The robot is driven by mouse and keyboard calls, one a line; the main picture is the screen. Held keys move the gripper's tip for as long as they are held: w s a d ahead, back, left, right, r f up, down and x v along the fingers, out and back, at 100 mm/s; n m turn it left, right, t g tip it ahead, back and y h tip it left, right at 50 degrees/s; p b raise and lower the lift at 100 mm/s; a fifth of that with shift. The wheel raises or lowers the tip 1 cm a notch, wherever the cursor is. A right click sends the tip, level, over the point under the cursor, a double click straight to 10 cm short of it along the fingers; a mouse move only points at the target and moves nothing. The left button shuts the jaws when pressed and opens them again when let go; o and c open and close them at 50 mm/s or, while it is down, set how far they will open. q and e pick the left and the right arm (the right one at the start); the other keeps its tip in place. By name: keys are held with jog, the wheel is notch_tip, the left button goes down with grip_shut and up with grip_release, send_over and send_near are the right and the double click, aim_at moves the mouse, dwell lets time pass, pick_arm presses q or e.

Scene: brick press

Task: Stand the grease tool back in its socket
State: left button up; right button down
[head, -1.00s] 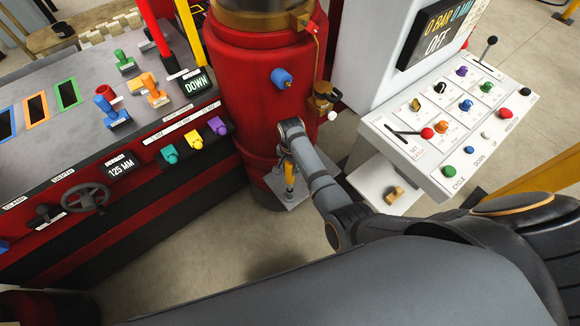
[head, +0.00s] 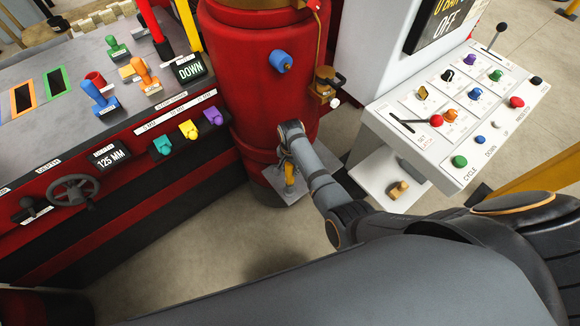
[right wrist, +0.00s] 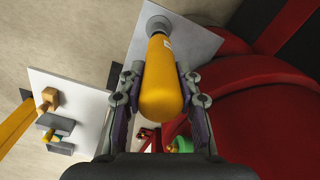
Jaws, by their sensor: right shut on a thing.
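The yellow grease tool (right wrist: 166,80) is between the fingers of my right gripper (right wrist: 158,100), which is shut on it. In the right wrist view its far end meets a grey round piece (right wrist: 158,26) over a pale grey plate (right wrist: 195,36). I cannot tell whether that piece is the socket or the tool's own tip, nor how deep the tool sits. In the head view the tool (head: 289,176) points down from my right gripper (head: 287,160), close to the plate (head: 297,190) at the foot of the red column. My left gripper is not in view.
The red column (head: 262,95) stands right behind the tool. A white control console (head: 450,110) is to the right, with a white shelf (head: 375,190) bearing a small tan part (head: 398,188) below it. A red and black bench (head: 110,190) stands left. Open floor lies in front.

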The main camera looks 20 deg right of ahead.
jog(key=shift+f, duration=0.45)
jog(key=c, duration=0.8)
grip_release()
jog(key=shift+c, duration=0.2)
notch_tip(320, 180, up, 12)
jog(key=shift+r, duration=0.1)
jog(key=shift+s, duration=0.1)
jog(key=shift+d, duration=0.1)
